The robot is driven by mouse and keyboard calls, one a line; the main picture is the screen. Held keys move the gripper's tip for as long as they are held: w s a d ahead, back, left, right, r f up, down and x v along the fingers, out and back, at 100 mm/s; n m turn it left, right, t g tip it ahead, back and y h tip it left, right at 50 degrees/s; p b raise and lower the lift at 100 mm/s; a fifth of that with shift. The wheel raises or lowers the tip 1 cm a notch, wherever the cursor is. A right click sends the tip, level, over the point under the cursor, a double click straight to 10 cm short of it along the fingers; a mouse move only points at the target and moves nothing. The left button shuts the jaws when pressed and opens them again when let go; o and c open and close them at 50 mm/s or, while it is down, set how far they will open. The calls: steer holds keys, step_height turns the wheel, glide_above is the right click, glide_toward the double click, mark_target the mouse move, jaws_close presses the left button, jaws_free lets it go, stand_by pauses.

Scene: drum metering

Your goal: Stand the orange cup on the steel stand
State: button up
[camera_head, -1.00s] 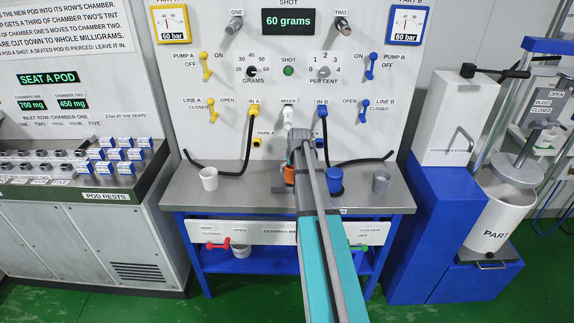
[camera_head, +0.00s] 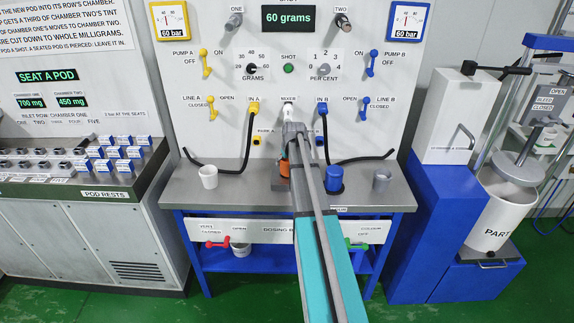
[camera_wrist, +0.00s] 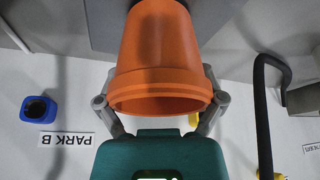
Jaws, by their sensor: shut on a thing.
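The orange cup (camera_head: 285,168) is largely hidden behind my arm in the head view. It fills the middle of the wrist view (camera_wrist: 160,60), its wide rim toward the camera and its narrow base toward the top edge. My gripper (camera_wrist: 160,100) has a finger on each side of the cup and is shut on it. In the head view my gripper (camera_head: 294,135) is in front of the mixer outlet. A low grey block (camera_head: 279,186), apparently the steel stand, shows on the bench beside my arm, partly hidden. I cannot tell whether the cup's base touches it.
A white cup (camera_head: 208,177) stands on the bench (camera_head: 240,197) at left. Black hoses (camera_head: 222,171) curve from the panel on both sides.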

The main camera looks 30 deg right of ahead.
steer(key=shift+f, duration=0.2)
steer(key=shift+f, duration=0.15)
steer(key=o, duration=1)
steer(key=shift+c, duration=0.2)
steer(key=d+p+v, duration=0.1)
steer(key=p+v, duration=1)
steer(key=v, duration=0.1)
steer(key=shift+a, duration=0.45)
steer(key=shift+r, duration=0.2)
steer(key=shift+a, duration=0.1)
